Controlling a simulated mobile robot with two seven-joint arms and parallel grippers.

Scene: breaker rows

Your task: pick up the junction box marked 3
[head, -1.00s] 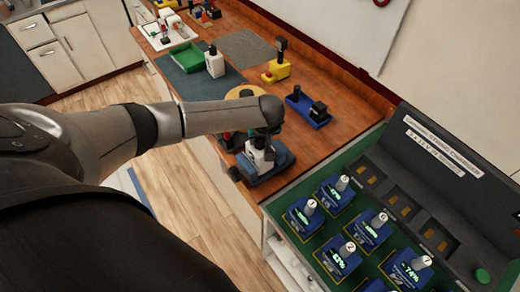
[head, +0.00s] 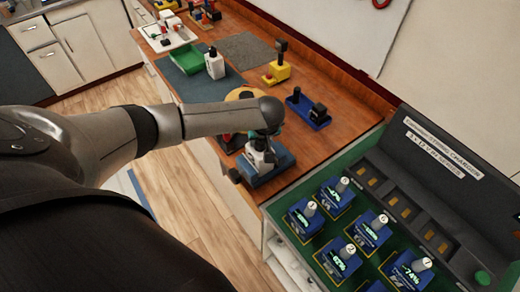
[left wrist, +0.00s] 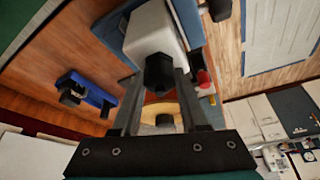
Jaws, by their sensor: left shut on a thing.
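My left gripper (head: 264,143) points down at the near edge of the wooden counter. It is shut on the black knob of a white box (head: 259,160). In the left wrist view the two fingers (left wrist: 160,72) are on either side of the black knob, with the white box (left wrist: 155,28) beyond. The box is over a blue base (head: 272,171); I cannot tell whether they touch. I cannot read any number on it, so I cannot tell if it is the junction box marked 3. My right gripper is not in view.
A blue tray (head: 309,112) with black parts, a yellow box (head: 278,70), another white box (head: 214,66) and a green bin (head: 186,59) stand farther back. Several blue units with grey knobs fill the green-floored panel (head: 292,246) at right. A grey mat (head: 246,48) is bare.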

